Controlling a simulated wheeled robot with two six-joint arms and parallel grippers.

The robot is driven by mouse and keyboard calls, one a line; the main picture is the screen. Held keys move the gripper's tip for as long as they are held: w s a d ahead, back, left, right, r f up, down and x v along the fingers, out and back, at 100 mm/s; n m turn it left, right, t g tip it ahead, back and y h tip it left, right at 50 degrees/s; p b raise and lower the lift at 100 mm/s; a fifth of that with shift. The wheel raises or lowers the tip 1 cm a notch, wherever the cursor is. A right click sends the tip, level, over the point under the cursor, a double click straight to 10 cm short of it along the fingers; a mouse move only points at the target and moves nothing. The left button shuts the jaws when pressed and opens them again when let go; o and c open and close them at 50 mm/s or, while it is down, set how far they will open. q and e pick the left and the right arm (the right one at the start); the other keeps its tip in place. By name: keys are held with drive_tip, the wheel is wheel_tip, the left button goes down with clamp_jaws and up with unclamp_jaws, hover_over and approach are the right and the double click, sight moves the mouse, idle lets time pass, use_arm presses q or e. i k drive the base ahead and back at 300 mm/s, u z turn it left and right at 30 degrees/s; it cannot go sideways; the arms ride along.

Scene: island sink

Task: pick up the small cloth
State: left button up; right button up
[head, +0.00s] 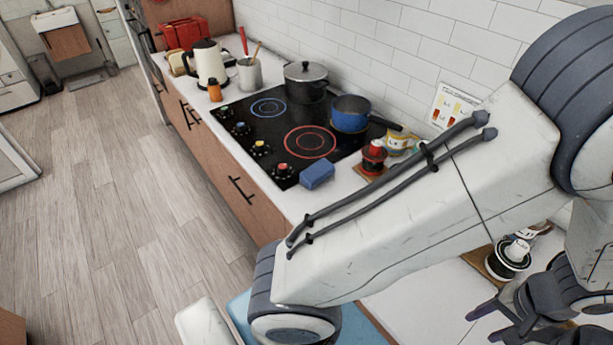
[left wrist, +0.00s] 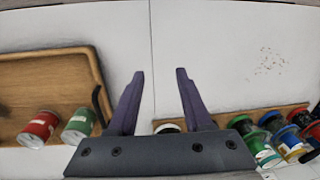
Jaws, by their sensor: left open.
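A small blue block-like item (head: 317,175) lies on the counter at the front right corner of the cooktop in the head view. I cannot tell whether it is a folded cloth or a sponge. A larger flat light-blue surface (head: 368,330) shows partly behind my arm. I cannot tell what it is. My left gripper (left wrist: 160,74) is open and empty above bare white worktop in the left wrist view. It also shows at the lower right of the head view (head: 482,326), well away from the blue item. No cloth shows between its fingers. My right gripper is not in view.
A wooden tray (left wrist: 50,60) holds a red can (left wrist: 38,128) and a green can (left wrist: 78,126). A wooden rack (left wrist: 255,114) carries several colored jars. A blue pot (head: 350,114) and a dark pot (head: 305,80) stand on the cooktop (head: 262,135).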

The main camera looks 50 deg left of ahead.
sight(312, 176)
drive_tip(key=k, duration=0.85)
drive_tip(key=u, duration=2.45)
drive_tip(key=i, duration=1.95)
drive_tip(key=z, duration=2.55)
drive_tip(key=i, duration=0.5)
drive_tip(key=u, duration=0.15)
